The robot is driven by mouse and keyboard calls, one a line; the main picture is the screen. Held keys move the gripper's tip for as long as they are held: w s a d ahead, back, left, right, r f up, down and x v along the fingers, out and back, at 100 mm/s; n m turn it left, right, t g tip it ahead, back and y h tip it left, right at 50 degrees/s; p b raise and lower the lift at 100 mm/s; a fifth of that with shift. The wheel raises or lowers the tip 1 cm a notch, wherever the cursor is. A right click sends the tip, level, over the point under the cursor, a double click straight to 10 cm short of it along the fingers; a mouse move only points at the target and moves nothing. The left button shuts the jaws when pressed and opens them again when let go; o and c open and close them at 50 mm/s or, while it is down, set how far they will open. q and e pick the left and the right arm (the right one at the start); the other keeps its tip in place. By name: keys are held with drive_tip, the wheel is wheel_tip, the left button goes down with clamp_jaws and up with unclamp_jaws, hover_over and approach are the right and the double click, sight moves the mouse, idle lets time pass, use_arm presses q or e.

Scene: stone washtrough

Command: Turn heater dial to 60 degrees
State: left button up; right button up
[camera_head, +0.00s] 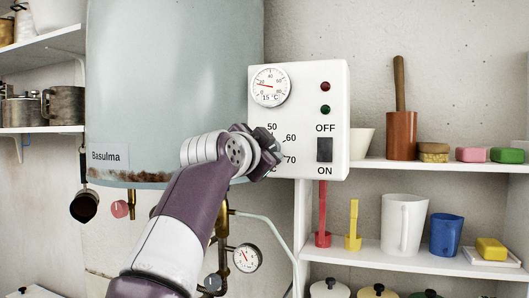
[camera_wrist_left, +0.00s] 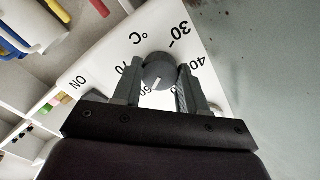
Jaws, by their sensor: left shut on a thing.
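The white heater control box (camera_head: 340,120) is mounted beside the pale tank, with its dial scale on the lower left. In the head view my left gripper (camera_head: 268,150) covers the dial, leaving 50, 60 and 70 readable. In the left wrist view the round grey dial (camera_wrist_left: 158,70) sits between the two fingers of my left gripper (camera_wrist_left: 160,88), which is shut on it. The dial's white mark points down and slightly left in that view, toward the partly hidden numbers between the fingers. I cannot read its exact setting. My right gripper is not in view.
A dark ON/OFF switch (camera_head: 324,149) is right of the dial scale. Above are a round gauge (camera_head: 269,86), a red lamp (camera_head: 325,86) and a green lamp (camera_head: 325,109). The tank (camera_head: 170,80) is left; shelves (camera_head: 450,165) with mugs and soaps are right.

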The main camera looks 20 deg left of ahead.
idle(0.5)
use_arm(q)
drive_tip(key=o, duration=1)
drive_tip(key=shift+a, duration=0.1)
drive_tip(key=shift+o, duration=0.3)
drive_tip(key=shift+a, duration=0.15)
drive_tip(key=s+b, duration=0.5)
drive_tip(key=s, duration=0.7)
drive_tip(key=shift+s+d, duration=0.25)
drive_tip(key=shift+s, duration=0.1)
drive_tip(key=shift+w, duration=0.2)
